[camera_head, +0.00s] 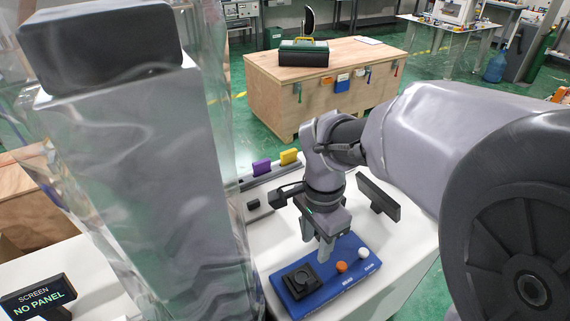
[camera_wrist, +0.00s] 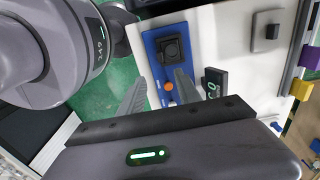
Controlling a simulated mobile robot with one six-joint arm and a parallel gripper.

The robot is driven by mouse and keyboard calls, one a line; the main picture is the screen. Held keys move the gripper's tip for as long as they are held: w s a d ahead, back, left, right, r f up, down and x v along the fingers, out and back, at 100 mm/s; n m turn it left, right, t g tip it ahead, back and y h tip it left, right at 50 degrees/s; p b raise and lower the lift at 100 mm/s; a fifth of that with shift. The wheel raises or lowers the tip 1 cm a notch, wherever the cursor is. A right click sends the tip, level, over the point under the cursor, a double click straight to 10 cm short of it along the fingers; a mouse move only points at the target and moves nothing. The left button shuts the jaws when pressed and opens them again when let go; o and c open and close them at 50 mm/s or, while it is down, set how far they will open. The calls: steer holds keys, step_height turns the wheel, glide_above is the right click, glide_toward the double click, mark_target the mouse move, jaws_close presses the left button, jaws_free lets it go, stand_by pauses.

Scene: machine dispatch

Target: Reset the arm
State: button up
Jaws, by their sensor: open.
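My gripper (camera_head: 325,247) hangs down over the white table (camera_head: 395,262), fingers apart and nothing between them. Below it lies a blue board (camera_head: 340,289) with a black square fixture (camera_head: 300,281), an orange knob (camera_head: 341,267) and a white knob (camera_head: 363,252). The wrist view shows the two fingers of my gripper (camera_wrist: 160,92) apart, on either side of the orange knob (camera_wrist: 168,86). The black fixture (camera_wrist: 172,49) is beyond the fingertips. I cannot tell whether the fingertips touch the board.
A purple block (camera_head: 261,167) and a yellow block (camera_head: 289,157) stand on a rail behind. A small black display (camera_wrist: 215,82) stands right of the fingers. A screen reading NO PANEL (camera_head: 38,296) is at front left. A wooden workbench (camera_head: 270,93) stands farther back across green floor.

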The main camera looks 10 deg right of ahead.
steer(key=s+a+r+n+t+y+b, duration=0.1)
steer(key=s+a+r+n+t+b, duration=0.1)
steer(key=s+n+t, duration=0.1)
steer(key=s+a+r+n+t+y+b, duration=0.1)
steer(key=s+a+n+t+b, duration=0.1)
steer(key=s+n, duration=0.4)
steer(key=shift+s+a+r+n+t+b, duration=0.3)
steer(key=shift+a+r+n+t, duration=0.1)
steer(key=shift+n, duration=0.1)
stand_by(0.5)
